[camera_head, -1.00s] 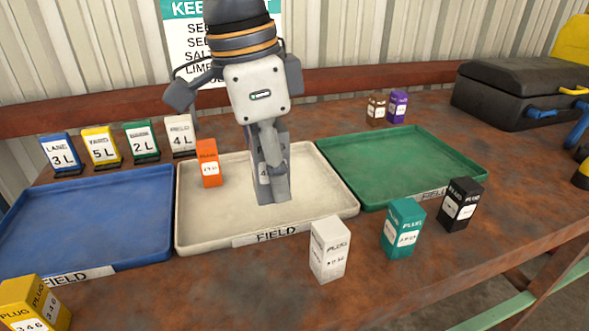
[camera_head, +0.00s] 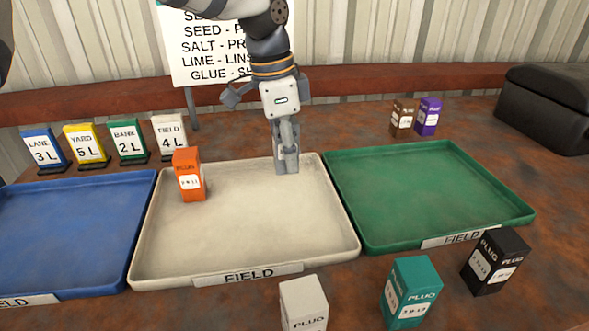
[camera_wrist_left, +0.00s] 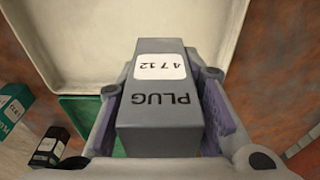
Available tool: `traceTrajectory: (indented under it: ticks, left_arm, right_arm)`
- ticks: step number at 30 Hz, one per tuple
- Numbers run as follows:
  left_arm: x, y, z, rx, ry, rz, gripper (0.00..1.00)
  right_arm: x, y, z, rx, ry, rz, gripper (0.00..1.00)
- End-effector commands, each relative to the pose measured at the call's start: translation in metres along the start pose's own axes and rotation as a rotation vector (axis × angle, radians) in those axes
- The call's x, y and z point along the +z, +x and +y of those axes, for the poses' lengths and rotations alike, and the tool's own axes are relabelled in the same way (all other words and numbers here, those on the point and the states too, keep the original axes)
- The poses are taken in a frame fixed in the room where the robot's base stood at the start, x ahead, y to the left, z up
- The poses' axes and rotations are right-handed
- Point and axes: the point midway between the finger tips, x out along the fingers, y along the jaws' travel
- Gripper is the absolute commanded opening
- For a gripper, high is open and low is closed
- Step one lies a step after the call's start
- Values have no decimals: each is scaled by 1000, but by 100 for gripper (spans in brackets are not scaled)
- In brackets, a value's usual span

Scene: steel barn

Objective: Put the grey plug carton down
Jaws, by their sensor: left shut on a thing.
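My left gripper (camera_head: 286,165) points down over the back right part of the cream tray (camera_head: 240,255), shut on the grey plug carton. The grey carton (camera_wrist_left: 160,120) shows in the left wrist view between the two fingers, with a white label reading 4712 and the word PLUG. In the head view the carton is mostly hidden by the gripper. I cannot tell whether its bottom touches the tray. My right gripper is not in view.
An orange carton (camera_head: 187,176) stands at the cream tray's back left. Green tray (camera_head: 425,195) and blue tray (camera_head: 65,235) flank it, both empty where visible. White (camera_head: 303,305), teal (camera_head: 410,290) and black cartons (camera_head: 495,262) stand in front. The cream tray's middle is clear.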

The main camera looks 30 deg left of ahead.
Motion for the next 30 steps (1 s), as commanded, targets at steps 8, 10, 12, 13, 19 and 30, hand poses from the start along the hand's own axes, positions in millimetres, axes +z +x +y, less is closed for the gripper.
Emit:
traceTrajectory:
  ticks: [8, 10, 12, 13, 19, 30]
  left_arm:
    - [-4, 31, -19, 0, -1, 1, 0]
    - [-2, 44, -18, -2, 1, 1, 0]
    - [-1, 52, -18, -5, 2, 4, 0]
    - [-1, 52, -18, -6, 2, 5, 0]
    - [-1, 51, -18, -8, 1, 6, 0]
    - [-1, 55, -18, -7, 1, 5, 53]
  right_arm:
    - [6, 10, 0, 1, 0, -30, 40]
    - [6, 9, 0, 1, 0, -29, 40]
    - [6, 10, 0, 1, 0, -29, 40]
    - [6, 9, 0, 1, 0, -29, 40]
    - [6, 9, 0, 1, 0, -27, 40]
    - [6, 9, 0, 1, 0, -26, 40]
